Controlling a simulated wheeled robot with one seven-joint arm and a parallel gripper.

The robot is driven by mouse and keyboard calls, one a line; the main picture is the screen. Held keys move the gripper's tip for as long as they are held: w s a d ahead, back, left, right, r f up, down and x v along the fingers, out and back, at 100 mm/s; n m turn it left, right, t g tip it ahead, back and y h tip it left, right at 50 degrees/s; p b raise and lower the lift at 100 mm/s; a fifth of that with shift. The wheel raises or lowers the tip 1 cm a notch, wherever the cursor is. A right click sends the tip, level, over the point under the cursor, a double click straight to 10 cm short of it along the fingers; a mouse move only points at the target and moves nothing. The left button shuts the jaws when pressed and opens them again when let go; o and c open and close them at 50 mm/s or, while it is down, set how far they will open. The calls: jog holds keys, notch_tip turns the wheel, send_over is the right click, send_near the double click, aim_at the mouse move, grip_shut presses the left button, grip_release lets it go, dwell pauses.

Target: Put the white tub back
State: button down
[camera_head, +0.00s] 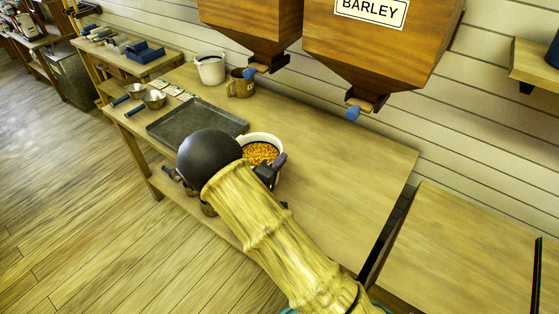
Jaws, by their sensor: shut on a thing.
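A white tub (276,142) filled with orange-yellow grain (260,153) shows beside the dark ball of my arm, over the near side of the long wooden table. My gripper (268,172) is at the tub's near right side, partly hidden by my arm, and is shut on it. My arm covers the tub's lower left part. I cannot tell whether the tub's base touches the table. A second whitish tub or pail (210,70) with a dark rim stands at the back of the table.
A grey metal tray (190,112) lies left of my arm. A brown mug (240,85) stands under the wooden hoppers (375,45), one labelled BARLEY. Small metal pans (154,98) lie at the table's left end. The table (345,165) is bare to the right.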

jog(key=shift+f, duration=1.95)
jog(key=c, duration=1.5)
grip_release()
jog(key=shift+f, duration=0.1)
jog(key=shift+s, duration=0.1)
jog(key=b+v, duration=0.2)
jog(key=v, duration=1)
jog(key=shift+d, duration=0.1)
